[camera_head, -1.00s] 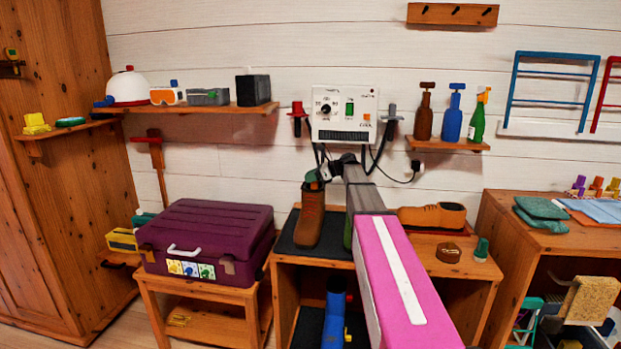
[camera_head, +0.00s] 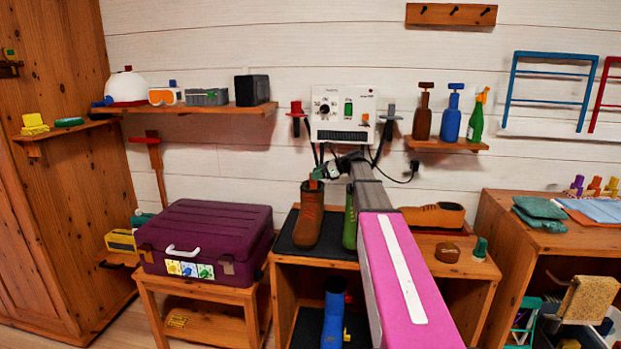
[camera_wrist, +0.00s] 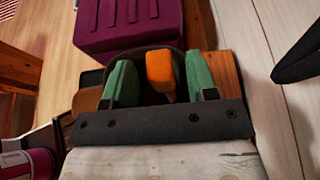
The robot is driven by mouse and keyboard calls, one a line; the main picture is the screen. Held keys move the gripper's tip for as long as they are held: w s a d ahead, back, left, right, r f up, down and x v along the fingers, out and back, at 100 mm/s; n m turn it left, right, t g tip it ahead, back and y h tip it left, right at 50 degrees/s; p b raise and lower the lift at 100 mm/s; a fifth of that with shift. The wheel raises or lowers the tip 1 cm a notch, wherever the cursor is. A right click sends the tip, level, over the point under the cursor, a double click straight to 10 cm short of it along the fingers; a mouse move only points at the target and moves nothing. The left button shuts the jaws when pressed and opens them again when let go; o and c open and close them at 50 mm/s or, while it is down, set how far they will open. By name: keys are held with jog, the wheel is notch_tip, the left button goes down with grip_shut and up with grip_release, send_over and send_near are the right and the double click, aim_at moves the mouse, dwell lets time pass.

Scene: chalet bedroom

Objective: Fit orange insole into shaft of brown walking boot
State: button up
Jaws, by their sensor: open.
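The brown walking boot (camera_head: 308,222) stands upright on the dark mat on the wooden bench. The orange insole (camera_wrist: 160,72) shows between my green fingers in the wrist view. In the head view, a small orange end of it (camera_head: 313,184) shows at the top of the boot's shaft; its lower part is hidden. My gripper (camera_wrist: 160,82) is open, with gaps between the insole and both fingers. In the head view my gripper (camera_head: 320,173) is just above the boot's opening, partly hidden by my arm.
A green boot (camera_head: 350,228) stands right of the brown one, partly behind my arm. An orange-brown shoe (camera_head: 434,215) lies farther right. A white control box (camera_head: 344,114) with hanging cables is on the wall behind. A purple suitcase (camera_head: 205,240) stands left.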

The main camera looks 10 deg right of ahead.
jog(key=v, duration=0.8)
jog(key=shift+d, duration=0.15)
jog(key=shift+r, duration=0.15)
